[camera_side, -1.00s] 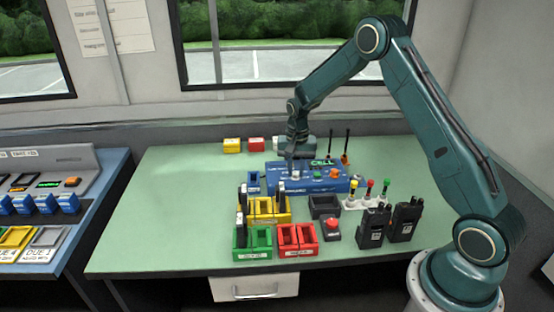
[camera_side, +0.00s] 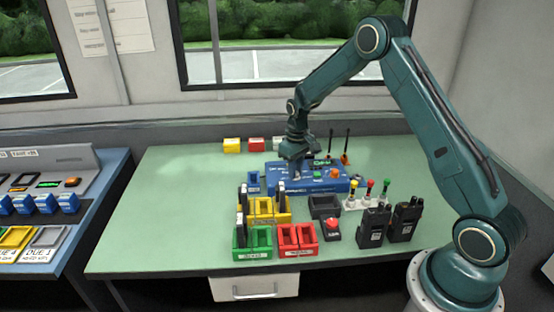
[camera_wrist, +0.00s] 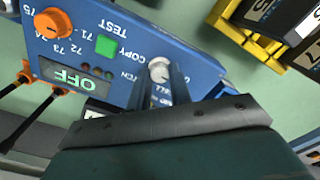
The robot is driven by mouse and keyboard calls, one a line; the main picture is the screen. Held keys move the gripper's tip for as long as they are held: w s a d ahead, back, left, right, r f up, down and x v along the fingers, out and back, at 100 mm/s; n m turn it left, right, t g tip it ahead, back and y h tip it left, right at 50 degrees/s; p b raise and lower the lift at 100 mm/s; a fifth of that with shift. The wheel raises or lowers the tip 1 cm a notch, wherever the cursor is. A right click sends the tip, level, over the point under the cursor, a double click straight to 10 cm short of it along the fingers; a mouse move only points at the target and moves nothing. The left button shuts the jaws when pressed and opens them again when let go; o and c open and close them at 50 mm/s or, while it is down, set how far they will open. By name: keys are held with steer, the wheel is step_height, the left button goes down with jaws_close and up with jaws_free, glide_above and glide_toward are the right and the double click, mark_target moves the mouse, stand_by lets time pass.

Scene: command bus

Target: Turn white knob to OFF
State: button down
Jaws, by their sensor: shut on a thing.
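The white knob (camera_wrist: 160,70) sits on the blue console (camera_wrist: 205,55), between the two fingers of my gripper (camera_wrist: 160,78) in the wrist view. The fingers are shut on the knob's sides. Small white lettering surrounds the knob, partly hidden by the fingers, so I cannot tell which label its pointer faces. A green-lit display (camera_wrist: 74,80) on the console reads OFF, upside down in this view. In the side view my gripper (camera_side: 296,172) is down at the left part of the console (camera_side: 320,185), and the knob is hidden.
The console also carries an orange knob (camera_wrist: 53,22) and a green button (camera_wrist: 107,45). Two black antennas (camera_side: 338,145) stand behind it. Yellow (camera_side: 270,208), green (camera_side: 252,243) and red (camera_side: 297,238) holders, a red button box (camera_side: 333,228) and black radios (camera_side: 373,228) stand in front.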

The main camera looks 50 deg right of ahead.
steer(key=shift+n, duration=0.6)
steer(key=c, duration=1.3)
jaws_free()
steer(key=shift+r, duration=6.95)
